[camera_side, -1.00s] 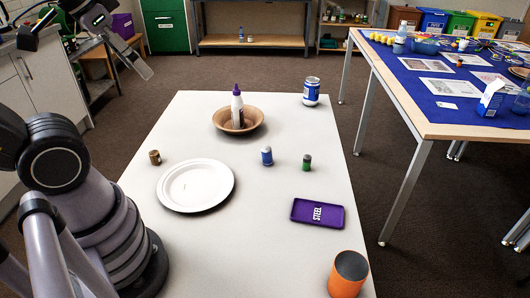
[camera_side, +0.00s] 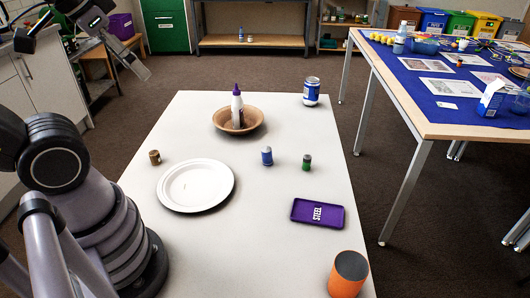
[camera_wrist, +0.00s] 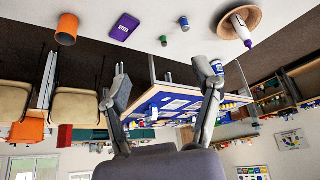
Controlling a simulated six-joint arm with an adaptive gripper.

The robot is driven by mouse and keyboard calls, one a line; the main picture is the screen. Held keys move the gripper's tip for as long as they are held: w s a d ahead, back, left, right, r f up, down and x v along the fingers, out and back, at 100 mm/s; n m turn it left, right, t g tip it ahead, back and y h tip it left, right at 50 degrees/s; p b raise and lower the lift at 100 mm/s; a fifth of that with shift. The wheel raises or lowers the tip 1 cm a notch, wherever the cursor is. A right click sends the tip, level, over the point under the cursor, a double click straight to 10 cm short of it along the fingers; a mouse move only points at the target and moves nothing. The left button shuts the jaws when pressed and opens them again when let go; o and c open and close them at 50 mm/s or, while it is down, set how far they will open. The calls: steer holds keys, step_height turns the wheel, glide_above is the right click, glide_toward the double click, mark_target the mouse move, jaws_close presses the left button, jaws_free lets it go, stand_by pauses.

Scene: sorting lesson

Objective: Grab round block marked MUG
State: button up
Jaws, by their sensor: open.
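Several small round blocks stand on the white table: a brown one (camera_side: 155,157) left of the paper plate, a blue one (camera_side: 267,156) to the plate's right, and a green one (camera_side: 307,162) further right. I cannot read MUG on any of them. The blue block (camera_wrist: 184,23) and green block (camera_wrist: 163,41) also show in the wrist view; the brown one does not. My gripper (camera_side: 84,57) is open and empty, high at the upper left, well away from the blocks. Its spread fingers (camera_wrist: 160,80) show in the wrist view, which looks upside down across the room.
The white plate (camera_side: 195,186) lies at the left. A wooden bowl (camera_side: 256,118) holds a purple-capped bottle (camera_side: 237,107) at the back. A blue-labelled jar (camera_side: 311,91), a purple STEEL tray (camera_side: 318,213) and an orange cylinder (camera_side: 346,277) stand along the right. The table's front middle is clear.

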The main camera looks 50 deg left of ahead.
mark_target(157, 155)
steer(key=w+a+f+m+g+y, duration=0.45)
steer(key=a+f, duration=0.25)
steer(key=f, duration=0.2)
steer(key=w+a+f+m+g+y, duration=0.3)
steer(key=w+a+f+g+y, duration=0.25)
steer(key=a+f, duration=0.25)
steer(key=a+f+m+y, duration=0.1)
steer(key=f+m, duration=0.1)
steer(key=f, duration=0.4)
steer(key=a+f+m+t+y, duration=0.1)
steer(key=f+m, duration=0.2)
steer(key=f, duration=0.3)
steer(key=a+f+m+t+y, duration=0.1)
steer(key=f+m, duration=0.2)
steer(key=f, duration=0.3)
steer(key=shift+s+a+m, duration=0.15)
steer(key=shift+a+m, duration=0.1)
steer(key=shift+a, duration=0.15)
steer(key=x, duration=0.8)
steer(key=shift+x, duration=2.8)
